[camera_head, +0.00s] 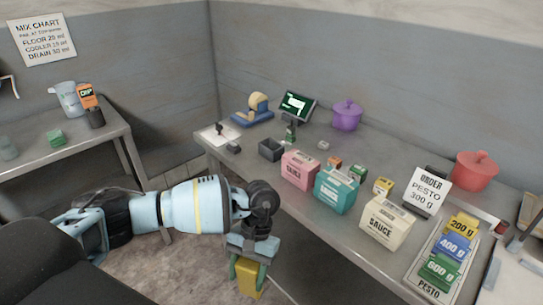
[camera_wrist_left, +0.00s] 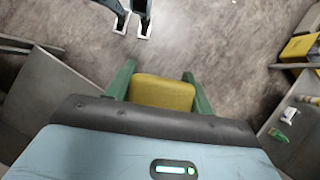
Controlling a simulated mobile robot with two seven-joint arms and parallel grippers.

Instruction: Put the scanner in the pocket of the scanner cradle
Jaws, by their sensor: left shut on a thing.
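My left gripper (camera_head: 249,272) points down over the floor in front of the long table, its green fingers shut on a yellow block-like thing (camera_head: 248,280). This may be the scanner, but its lower part and any markings are hidden or too small to read. In the left wrist view the yellow thing (camera_wrist_left: 162,93) sits between both fingers. A dark open-topped box (camera_head: 271,150) stands on the long table behind the pink carton; I cannot tell whether it is the scanner cradle. My right gripper is not in view.
The long table (camera_head: 225,150) carries a pink carton (camera_head: 300,169), a teal carton (camera_head: 336,189), a cream sauce carton (camera_head: 387,222), a monitor (camera_head: 297,105) and pots. On the left table, an orange device (camera_head: 88,95) stands in a dark holder beside a clear jug (camera_head: 66,98).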

